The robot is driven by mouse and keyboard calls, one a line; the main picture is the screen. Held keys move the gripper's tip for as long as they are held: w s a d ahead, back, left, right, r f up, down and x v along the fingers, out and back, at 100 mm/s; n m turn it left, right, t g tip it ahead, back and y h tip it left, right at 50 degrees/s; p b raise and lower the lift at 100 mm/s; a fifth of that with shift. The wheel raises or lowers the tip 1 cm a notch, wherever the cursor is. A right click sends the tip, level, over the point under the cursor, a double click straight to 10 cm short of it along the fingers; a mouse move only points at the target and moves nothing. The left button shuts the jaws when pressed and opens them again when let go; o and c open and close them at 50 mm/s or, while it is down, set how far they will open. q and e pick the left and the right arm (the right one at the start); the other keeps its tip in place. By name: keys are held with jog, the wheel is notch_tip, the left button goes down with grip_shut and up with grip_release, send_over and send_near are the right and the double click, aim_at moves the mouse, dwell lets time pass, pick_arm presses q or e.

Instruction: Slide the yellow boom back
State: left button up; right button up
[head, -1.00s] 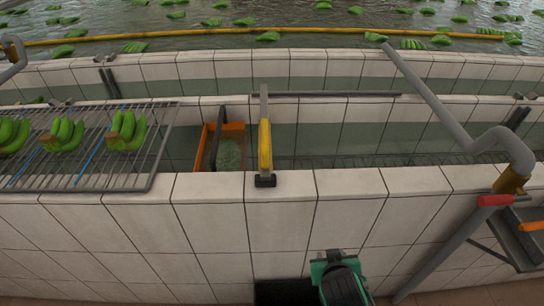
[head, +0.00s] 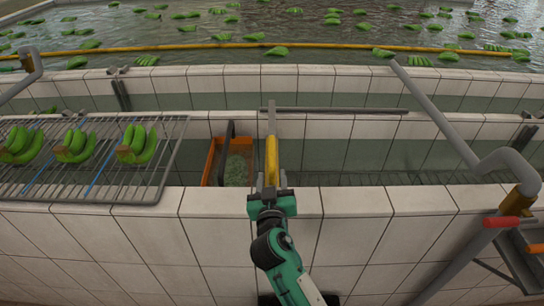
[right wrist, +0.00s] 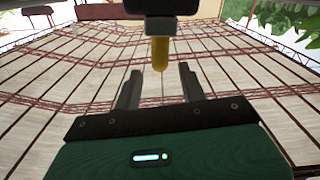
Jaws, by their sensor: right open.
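A yellow bar (head: 272,155) with a grey rod at its far end lies over the tiled wall's inner side, pointing away from me. My right gripper (head: 271,181), teal, is open at the bar's near end and hides its black end block. In the right wrist view the yellow piece (right wrist: 160,53) and black block (right wrist: 158,8) show just beyond the two open fingers (right wrist: 159,84), roughly centred between them. Nothing is gripped. A long yellow boom (head: 220,46) also floats across the water at the back. My left gripper is not in view.
A wire rack (head: 165,165) with banana bunches (head: 138,146) is at left. An orange crate (head: 210,160) stands close left of the bar. A grey pipe (head: 440,115) and a red-ended handle (head: 502,222) are at right. The white wall top (head: 350,202) is clear there.

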aim_at(272, 160)
jog(key=w+p, duration=0.1)
jog(key=w, duration=0.6)
jog(key=shift+w+p, duration=0.35)
jog(key=shift+w, duration=0.05)
grip_shut()
